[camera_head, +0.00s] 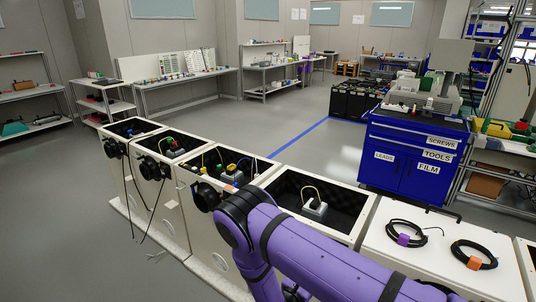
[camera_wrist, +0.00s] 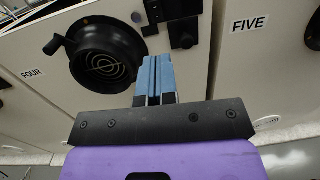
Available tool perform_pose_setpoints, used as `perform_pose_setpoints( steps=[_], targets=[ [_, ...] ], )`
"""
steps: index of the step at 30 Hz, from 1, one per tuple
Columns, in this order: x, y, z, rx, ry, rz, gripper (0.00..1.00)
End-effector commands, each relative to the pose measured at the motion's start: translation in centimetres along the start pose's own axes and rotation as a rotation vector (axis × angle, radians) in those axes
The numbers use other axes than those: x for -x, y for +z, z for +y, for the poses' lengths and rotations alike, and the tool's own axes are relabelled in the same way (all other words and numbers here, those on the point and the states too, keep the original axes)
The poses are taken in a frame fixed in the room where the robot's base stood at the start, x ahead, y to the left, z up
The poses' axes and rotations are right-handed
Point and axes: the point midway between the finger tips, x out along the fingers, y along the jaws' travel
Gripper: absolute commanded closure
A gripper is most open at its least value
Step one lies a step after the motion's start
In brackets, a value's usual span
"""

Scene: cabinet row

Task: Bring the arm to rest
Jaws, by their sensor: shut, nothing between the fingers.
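My gripper (camera_wrist: 154,82) shows in the wrist view with its two blue-grey fingers together and nothing between them. It points at the front of the cabinet row, near a round black vent (camera_wrist: 105,54) and the labels FOUR (camera_wrist: 33,73) and FIVE (camera_wrist: 249,24). Whether the fingertips touch the cabinet I cannot tell. In the head view my purple arm reaches from the lower right to the front of the cabinets, bent at a dark joint. The gripper itself is hidden there behind the arm.
Open-topped white cabinets (camera_head: 177,201) run in a row, with wiring inside. Two coiled black cables (camera_head: 406,233) lie on a closed white top at right. A blue tool cabinet (camera_head: 412,167) stands behind. The grey floor (camera_head: 60,215) left of the row is clear.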

Motion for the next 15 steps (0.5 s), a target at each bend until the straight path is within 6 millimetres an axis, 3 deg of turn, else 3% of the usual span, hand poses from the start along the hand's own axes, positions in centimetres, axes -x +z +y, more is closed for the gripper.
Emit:
perform_pose_setpoints(
  steps=[7, 15],
  targets=[
    [-3.3, 8.2, 0.1, -0.133, -0.236, 0.023, 1.0],
    [-5.9, 17.0, -1.7, -0.294, -0.5, 0.072, 1.0]
  ],
)
